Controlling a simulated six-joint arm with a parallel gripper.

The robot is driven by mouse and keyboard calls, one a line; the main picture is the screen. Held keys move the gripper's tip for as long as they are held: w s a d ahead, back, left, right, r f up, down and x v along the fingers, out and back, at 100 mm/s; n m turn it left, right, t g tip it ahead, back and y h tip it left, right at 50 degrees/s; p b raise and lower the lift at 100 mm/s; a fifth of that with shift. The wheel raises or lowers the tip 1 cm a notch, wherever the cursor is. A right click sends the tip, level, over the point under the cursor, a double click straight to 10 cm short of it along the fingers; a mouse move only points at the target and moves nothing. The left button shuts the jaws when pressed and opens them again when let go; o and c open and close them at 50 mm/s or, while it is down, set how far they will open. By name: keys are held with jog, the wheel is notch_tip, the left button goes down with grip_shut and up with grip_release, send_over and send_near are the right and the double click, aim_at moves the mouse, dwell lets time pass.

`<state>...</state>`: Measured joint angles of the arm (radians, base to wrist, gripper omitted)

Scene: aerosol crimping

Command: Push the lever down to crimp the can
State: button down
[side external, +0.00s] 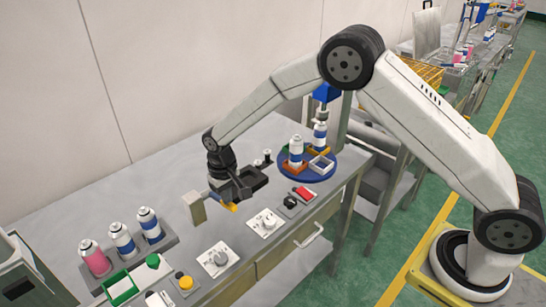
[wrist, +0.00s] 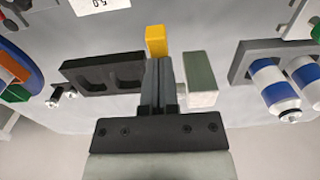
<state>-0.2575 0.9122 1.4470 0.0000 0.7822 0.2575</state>
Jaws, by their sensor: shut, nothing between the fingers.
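My gripper (side external: 226,194) is low over the bench in the side external view. Its fingers are together and empty in the wrist view (wrist: 160,70), pointing at a yellow block (wrist: 155,40). A blue-and-white can (side external: 320,137) stands on the blue round table (side external: 307,178), under the blue press head (side external: 326,93). Another can (side external: 296,152) stands in an orange holder at the front of that table. My gripper is left of the round table and apart from it. I cannot tell for sure which part is the lever.
A grey-green block (side external: 195,207) stands close left of my gripper. A black two-pocket tray (wrist: 105,76) lies beside the fingers. A rack (side external: 172,240) holds three cans. Knob plates (side external: 265,223) and a red switch (side external: 303,193) line the front edge.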

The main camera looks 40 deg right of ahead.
aim_at(228, 206)
jog(key=shift+f, duration=2)
dwell(0.8)
dwell(0.5)
jog(key=shift+r, duration=5)
jog(key=shift+r, duration=0.15)
notch_tip(228, 206, up, 5)
jog(key=shift+f, duration=0.1)
